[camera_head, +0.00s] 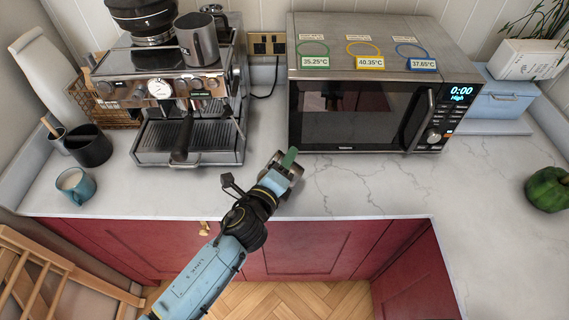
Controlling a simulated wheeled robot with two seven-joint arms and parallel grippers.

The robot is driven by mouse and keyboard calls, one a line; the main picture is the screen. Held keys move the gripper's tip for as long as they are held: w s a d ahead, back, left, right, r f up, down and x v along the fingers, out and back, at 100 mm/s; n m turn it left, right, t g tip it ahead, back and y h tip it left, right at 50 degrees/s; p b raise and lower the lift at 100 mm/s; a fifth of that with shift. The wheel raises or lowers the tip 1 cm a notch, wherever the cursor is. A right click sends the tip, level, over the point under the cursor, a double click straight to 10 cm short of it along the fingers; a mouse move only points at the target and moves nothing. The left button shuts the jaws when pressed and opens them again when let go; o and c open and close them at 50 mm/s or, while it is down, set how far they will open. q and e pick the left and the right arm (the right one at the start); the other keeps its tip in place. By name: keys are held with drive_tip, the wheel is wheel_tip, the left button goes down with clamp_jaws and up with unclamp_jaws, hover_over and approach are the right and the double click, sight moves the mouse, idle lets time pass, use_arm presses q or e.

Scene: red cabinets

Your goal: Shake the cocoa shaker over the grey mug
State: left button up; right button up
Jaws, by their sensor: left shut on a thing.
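My left gripper (285,168) reaches over the counter in front of the microwave. It is shut on a small grey metallic thing (296,171), which looks like the cocoa shaker; the fingers hide much of it. A grey mug-like metal vessel (198,42) stands upright on top of the coffee machine, well behind and left of my gripper. No other grey mug shows clearly near the gripper. My right gripper is not in view.
The coffee machine (190,88) stands at back left and the microwave (365,105) at back centre. A teal mug with pale liquid (75,186) and a dark container (90,147) are at left. A green pepper (548,189) lies at right. The counter's front right is clear.

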use_arm(q)
drive_tip(key=shift+f+m+b, duration=0.25)
drive_tip(key=shift+m+b, duration=0.05)
drive_tip(key=shift+m, duration=0.3)
drive_tip(key=m, duration=0.1)
drive_tip(key=m+b, duration=0.1)
drive_tip(key=m, duration=0.1)
drive_tip(key=a+f+m+t, duration=0.1)
drive_tip(key=shift+w+y+b, duration=0.3)
drive_tip(key=shift+b, duration=0.05)
drive_tip(key=m, duration=0.2)
drive_tip(key=a+m, duration=0.1)
drive_tip(key=m, duration=0.3)
drive_tip(key=shift+w+a+t+b, duration=0.25)
drive_tip(key=shift+w+t+b, duration=0.1)
drive_tip(key=shift+t, duration=0.05)
drive_tip(key=shift+r, duration=0.1)
